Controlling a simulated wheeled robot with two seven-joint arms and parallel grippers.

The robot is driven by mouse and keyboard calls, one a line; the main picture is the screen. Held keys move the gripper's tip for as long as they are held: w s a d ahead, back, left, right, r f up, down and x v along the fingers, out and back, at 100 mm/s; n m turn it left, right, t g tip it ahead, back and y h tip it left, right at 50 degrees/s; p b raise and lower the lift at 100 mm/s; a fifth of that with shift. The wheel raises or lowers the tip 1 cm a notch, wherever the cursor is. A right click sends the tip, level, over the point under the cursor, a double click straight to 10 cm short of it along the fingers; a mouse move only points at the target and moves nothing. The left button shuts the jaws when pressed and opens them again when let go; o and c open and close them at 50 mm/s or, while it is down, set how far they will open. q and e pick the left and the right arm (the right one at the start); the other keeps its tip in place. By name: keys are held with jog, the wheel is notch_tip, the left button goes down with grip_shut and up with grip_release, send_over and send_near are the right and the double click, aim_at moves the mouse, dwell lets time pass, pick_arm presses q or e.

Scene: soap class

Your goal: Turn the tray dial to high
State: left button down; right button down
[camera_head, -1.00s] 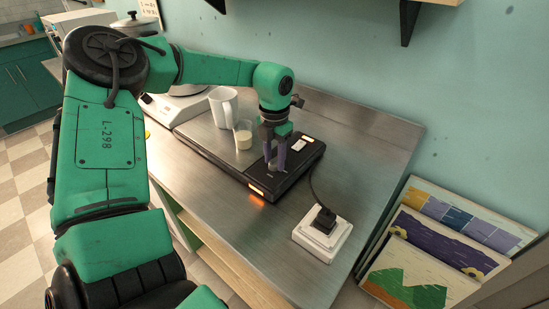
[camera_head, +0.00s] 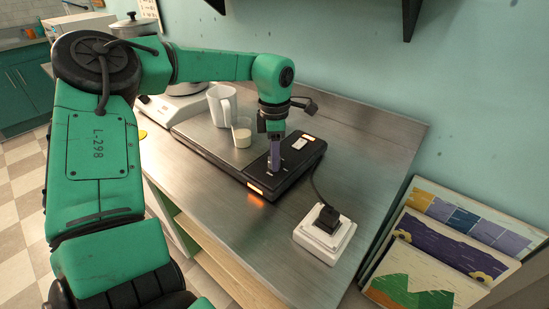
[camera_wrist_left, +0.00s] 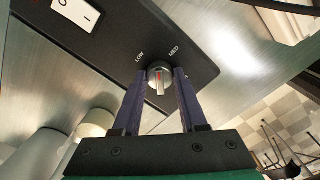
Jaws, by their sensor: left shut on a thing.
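The tray is a long black-edged unit (camera_head: 308,158) with a metal top and orange lights at the corners, on the steel counter. The HIGH label is not visible, and I cannot tell the exact setting. My left gripper (camera_head: 274,166) points down at the tray's black control strip. Its two purple fingers (camera_wrist_left: 158,80) are shut on the dial, one on each side. My right gripper is not in view.
A white rocker switch (camera_wrist_left: 76,12) is on the control strip. A plugged white socket (camera_head: 324,236) sits at front right.

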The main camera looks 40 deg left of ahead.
pick_arm(q)
jog(key=m, duration=0.5)
jog(key=shift+r+m, duration=0.1)
jog(key=shift+m, duration=0.2)
jog(key=m, duration=0.6)
jog(key=shift+w, duration=0.1)
jog(key=m, duration=0.5)
jog(key=shift+r+m, duration=0.1)
jog(key=shift+m, duration=0.3)
jog(key=m, duration=0.5)
jog(key=shift+m+p, duration=0.3)
jog(key=shift+c, duration=2.2)
grip_release()
